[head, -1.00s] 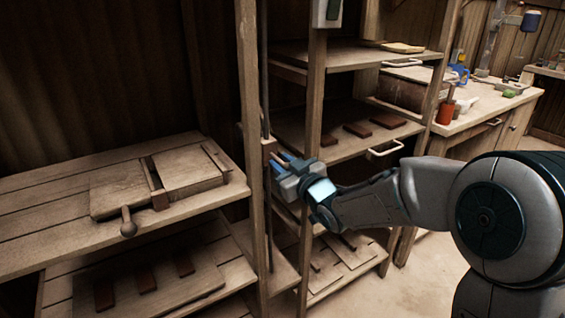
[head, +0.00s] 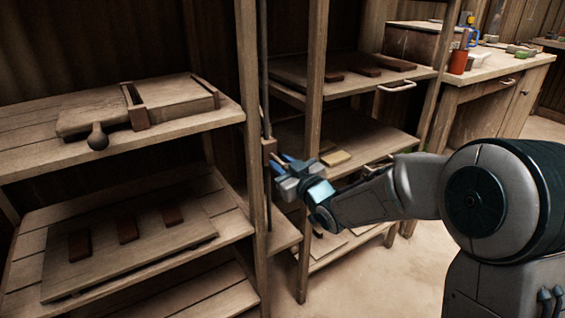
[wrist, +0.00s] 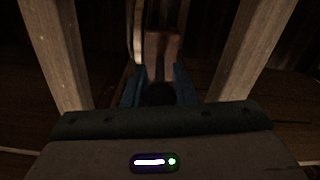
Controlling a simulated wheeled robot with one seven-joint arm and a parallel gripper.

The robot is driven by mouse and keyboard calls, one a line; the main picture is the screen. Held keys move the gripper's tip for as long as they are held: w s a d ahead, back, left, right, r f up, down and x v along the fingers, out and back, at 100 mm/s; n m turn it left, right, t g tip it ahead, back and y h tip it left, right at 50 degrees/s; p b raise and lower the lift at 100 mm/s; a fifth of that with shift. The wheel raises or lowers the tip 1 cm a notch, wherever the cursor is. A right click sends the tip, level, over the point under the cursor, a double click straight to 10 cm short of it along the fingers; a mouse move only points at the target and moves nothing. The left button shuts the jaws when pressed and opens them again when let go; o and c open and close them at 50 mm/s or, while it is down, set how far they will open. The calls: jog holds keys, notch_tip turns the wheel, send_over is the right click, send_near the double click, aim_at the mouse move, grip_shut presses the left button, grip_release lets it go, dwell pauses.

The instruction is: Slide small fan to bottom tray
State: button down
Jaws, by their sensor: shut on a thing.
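My gripper (head: 277,167) is shut on a small brown block (head: 268,147) at a dark vertical rod (head: 264,70) beside a wooden post. In the wrist view the block (wrist: 163,48) stands between the blue fingers, with a pale post on each side. I cannot make out a fan shape. To the right is a rack of trays. Its upper tray (head: 300,79) holds several dark red tiles. The middle tray (head: 375,141) holds a pale tile. The bottom tray (head: 345,252) is low in the rack, partly hidden by my arm.
A wooden press (head: 175,102) with a knobbed handle sits on the left shelf. Below it, a board (head: 100,262) bears three dark tiles. A workbench (head: 500,72) with a red container (head: 458,62) stands at the back right. Bare floor lies at lower right.

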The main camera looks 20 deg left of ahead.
jog(key=shift+s+f, duration=0.1)
jog(key=shift+f, duration=0.35)
jog(key=c, duration=1.2)
grip_release()
jog(key=shift+r, duration=0.15)
jog(key=shift+s+d, duration=0.1)
jog(key=shift+d, duration=0.1)
jog(key=p+v, duration=0.3)
jog(key=v, duration=1)
jog(key=shift+s, duration=0.15)
